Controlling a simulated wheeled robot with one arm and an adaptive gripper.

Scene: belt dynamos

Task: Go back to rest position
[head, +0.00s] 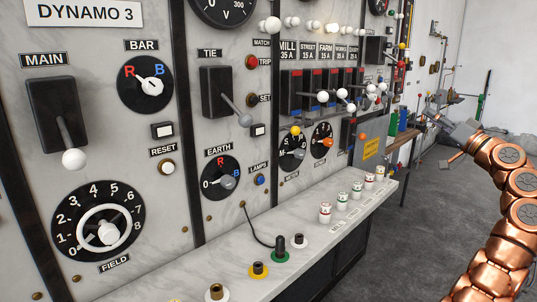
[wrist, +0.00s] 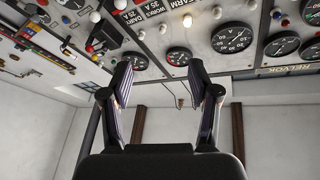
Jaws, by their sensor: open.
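My gripper (head: 449,130) is at the right in the head view, at the end of my copper arm. It is held up in front of the far part of the room, apart from the switchboard panel (head: 185,100). In the wrist view my gripper (wrist: 160,75) shows two dark fingers spread apart with nothing between them. Behind them are a pale wall and part of the panel with gauges, seen at a slant. No object is held.
A marble ledge (head: 240,275) with white-topped posts and a cable plug (head: 280,248) runs along the panel's foot. Levers with white knobs (head: 73,158) stick out of the panel. A workbench (head: 400,135) stands farther back. The grey floor (head: 410,240) between ledge and arm is clear.

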